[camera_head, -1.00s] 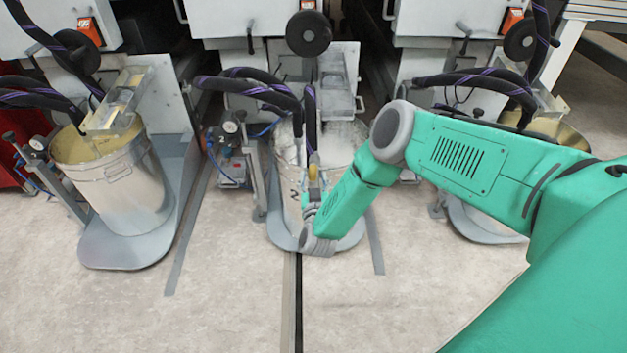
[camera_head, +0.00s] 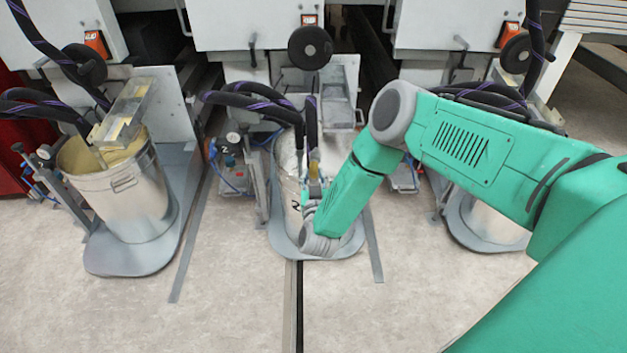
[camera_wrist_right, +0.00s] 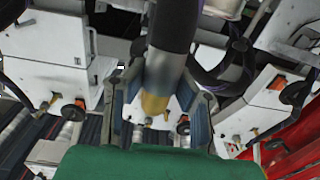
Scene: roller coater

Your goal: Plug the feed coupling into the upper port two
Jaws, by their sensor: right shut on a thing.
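My right gripper (camera_head: 313,184) is in front of the middle bucket in the head view, partly hidden by my own wrist. In the right wrist view, its two fingers (camera_wrist_right: 163,105) are closed around the feed coupling (camera_wrist_right: 154,103), which has a brass-yellow end. A thick dark hose (camera_wrist_right: 173,28) runs up from the coupling. In the head view, the coupling's yellow part (camera_head: 314,170) hangs below the black hose (camera_head: 312,130). I cannot pick out upper port two for certain. My left gripper is not in view.
The middle metal bucket (camera_head: 288,190) stands on a grey base plate, close behind my gripper. Other buckets stand at left (camera_head: 125,195) and right (camera_head: 492,222). Black hoses with purple stripes (camera_head: 255,100) hang between the machines. The front floor (camera_head: 230,300) is clear.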

